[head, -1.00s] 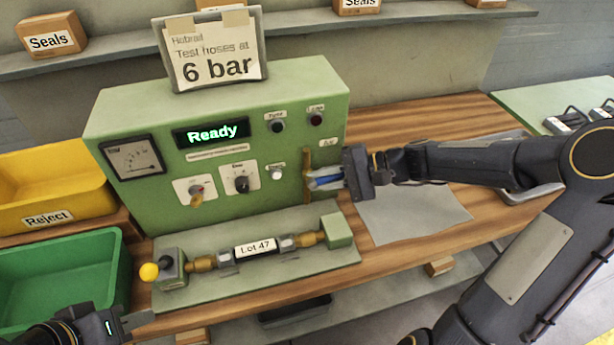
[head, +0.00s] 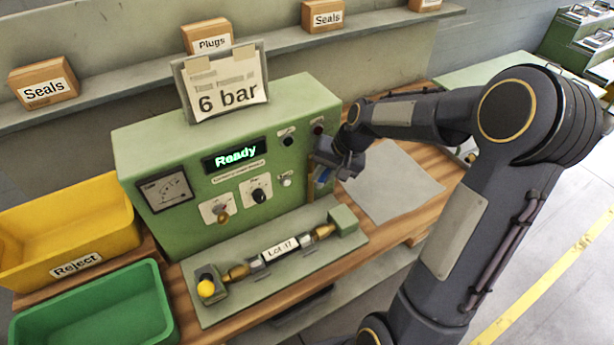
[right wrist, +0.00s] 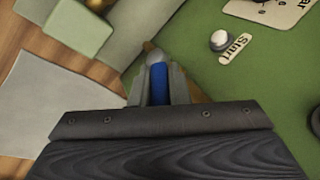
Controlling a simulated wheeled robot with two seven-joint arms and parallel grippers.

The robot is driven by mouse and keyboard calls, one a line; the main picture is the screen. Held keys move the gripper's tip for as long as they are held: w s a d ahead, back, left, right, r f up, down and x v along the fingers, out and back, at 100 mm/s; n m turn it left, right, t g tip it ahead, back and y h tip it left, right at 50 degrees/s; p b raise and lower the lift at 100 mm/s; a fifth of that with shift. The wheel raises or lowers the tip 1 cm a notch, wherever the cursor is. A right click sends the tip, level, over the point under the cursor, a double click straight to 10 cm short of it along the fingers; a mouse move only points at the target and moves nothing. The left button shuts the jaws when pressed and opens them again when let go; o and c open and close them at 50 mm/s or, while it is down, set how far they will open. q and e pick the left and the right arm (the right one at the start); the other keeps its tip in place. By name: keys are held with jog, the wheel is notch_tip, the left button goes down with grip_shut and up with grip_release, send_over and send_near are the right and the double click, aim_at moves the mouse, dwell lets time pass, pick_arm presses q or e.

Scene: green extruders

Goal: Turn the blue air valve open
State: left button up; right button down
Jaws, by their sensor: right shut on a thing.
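The blue air valve handle (head: 323,174) is at the right end of the green test machine's front, beside a brass pipe (head: 311,182). My right gripper (head: 325,168) is at the handle and covers most of it in the head view. In the right wrist view, the blue handle (right wrist: 158,84) lies between the two grey fingers of my right gripper (right wrist: 160,80), which is shut on it. The valve's exact angle is hard to tell. My left gripper is not in view.
The machine's display (head: 235,155) reads "Ready". A hose marked Lot 47 (head: 280,248) lies in the fixture in front. A yellow Reject bin (head: 70,215) and a green bin (head: 95,305) stand at left. A grey sheet (head: 390,180) lies on the bench at right.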

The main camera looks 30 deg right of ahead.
jog(key=shift+a+r+h, duration=0.2)
jog(key=shift+a+h, duration=0.05)
jog(key=shift+h, duration=0.25)
jog(key=shift+a+n+h, duration=0.15)
jog(key=shift+n+h, duration=0.15)
jog(key=shift+h, duration=0.5)
jog(key=shift+a+f+h+b, duration=0.1)
jog(key=shift+a+h+b, duration=0.05)
jog(key=shift+h+b, duration=1.45)
jog(key=shift+b, duration=0.15)
jog(key=shift+n, duration=0.3)
jog(key=c, duration=1.4)
grip_release()
